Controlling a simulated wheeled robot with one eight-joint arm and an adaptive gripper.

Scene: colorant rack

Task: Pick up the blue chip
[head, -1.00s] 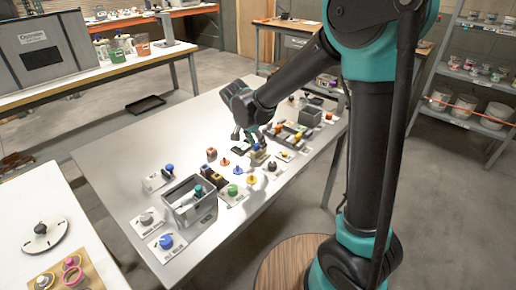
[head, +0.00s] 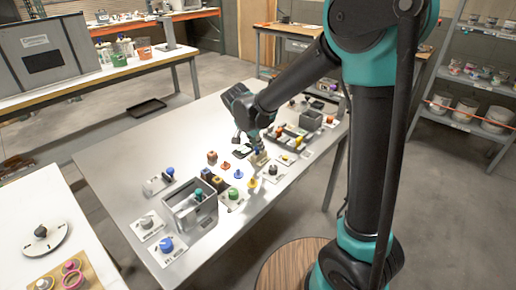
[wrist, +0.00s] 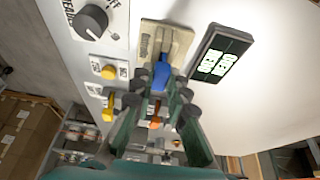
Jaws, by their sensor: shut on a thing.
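The blue chip (wrist: 162,75) stands upright at the near edge of a beige block (wrist: 168,38) in the wrist view. My gripper (wrist: 163,92) is shut on it, its dark fingertips pressed in from both sides. The chip's lower part is hidden between the fingers. In the head view my gripper (head: 250,143) reaches down over the grey table, and the chip (head: 258,152) is a small blue spot at the beige block (head: 260,159). I cannot tell whether the chip is clear of the block.
A black labelled display (wrist: 217,54) lies right of the block. A dark knob (wrist: 92,22) and yellow buttons (wrist: 108,72) are on the left. A grey bin (head: 188,207) and several coloured pieces stand on the table nearby. The table's far left is clear.

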